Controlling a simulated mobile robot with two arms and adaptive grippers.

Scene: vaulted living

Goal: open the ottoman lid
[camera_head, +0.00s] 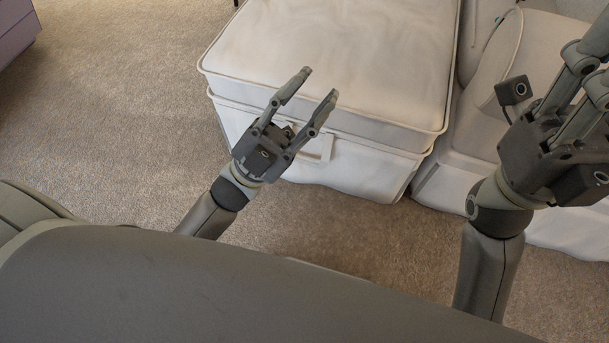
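The ottoman is a white, fabric-covered box with a padded lid (345,50) and a lower body (375,170). The lid lies flat on the body, with a seam line between them. A pale strap handle (327,148) shows on the front face, partly hidden by my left gripper. My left gripper (319,87) is open and empty, its fingertips pointing up toward the lid's front edge in the picture. I cannot tell whether it touches the ottoman. My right gripper (595,60) is at the right edge, over the white seat, and its fingertips are cut off by the frame.
A white upholstered seat with a rounded cushion (515,65) stands right beside the ottoman. Beige carpet (120,110) is clear on the left. A purple piece of furniture (15,30) is in the top left corner.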

